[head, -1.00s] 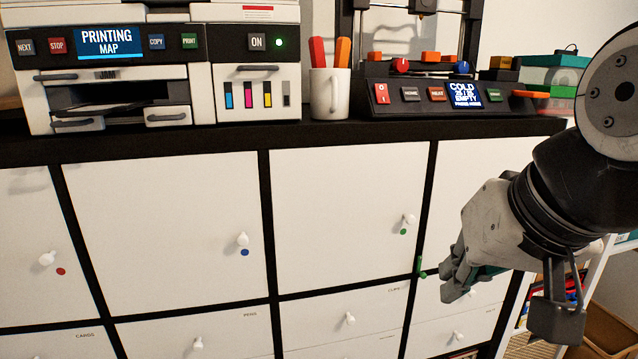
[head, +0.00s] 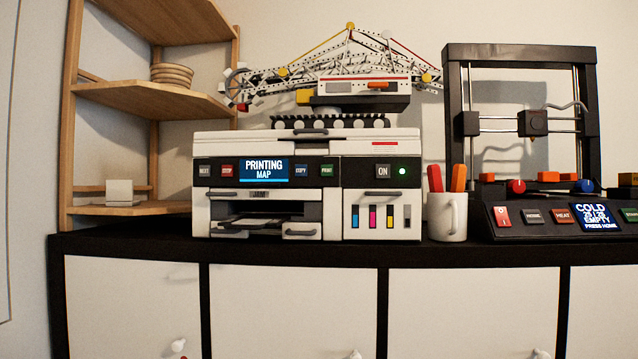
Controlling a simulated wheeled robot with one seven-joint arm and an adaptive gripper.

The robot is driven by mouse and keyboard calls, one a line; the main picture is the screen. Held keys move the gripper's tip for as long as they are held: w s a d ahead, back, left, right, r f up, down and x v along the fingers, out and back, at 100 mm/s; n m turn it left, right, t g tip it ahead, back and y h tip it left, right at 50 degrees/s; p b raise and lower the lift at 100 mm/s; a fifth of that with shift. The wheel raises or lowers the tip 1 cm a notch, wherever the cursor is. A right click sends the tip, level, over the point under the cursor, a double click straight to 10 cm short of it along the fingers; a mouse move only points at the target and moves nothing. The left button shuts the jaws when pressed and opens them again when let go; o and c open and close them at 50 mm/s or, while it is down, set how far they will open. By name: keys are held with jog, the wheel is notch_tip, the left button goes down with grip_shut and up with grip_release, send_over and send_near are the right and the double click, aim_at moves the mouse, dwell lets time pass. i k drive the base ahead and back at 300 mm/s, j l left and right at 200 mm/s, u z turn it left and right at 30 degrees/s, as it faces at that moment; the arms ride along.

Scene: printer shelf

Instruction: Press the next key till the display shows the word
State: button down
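The printer (head: 310,185) stands on the black cabinet top, its front facing me. Its display (head: 263,171) is lit blue and reads "PRINTING MAP". The grey NEXT key (head: 205,171) is at the far left of the control panel, beside the red STOP key (head: 227,171). The COPY key (head: 301,171), PRINT key (head: 327,171) and ON key (head: 383,171) are to the right of the display. A green light (head: 402,171) glows beside ON. My gripper is outside the head view now.
A white mug (head: 447,217) with red and orange sticks stands right of the printer. The 3D printer (head: 530,225) is farther right. A toy crane (head: 335,85) sits on top of the printer. A wooden shelf (head: 150,97) stands at left.

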aim_at(205, 170)
jog(key=i+l+u, duration=0.1)
jog(key=l+u, duration=0.55)
jog(key=u, duration=0.2)
jog(key=l+u, duration=0.45)
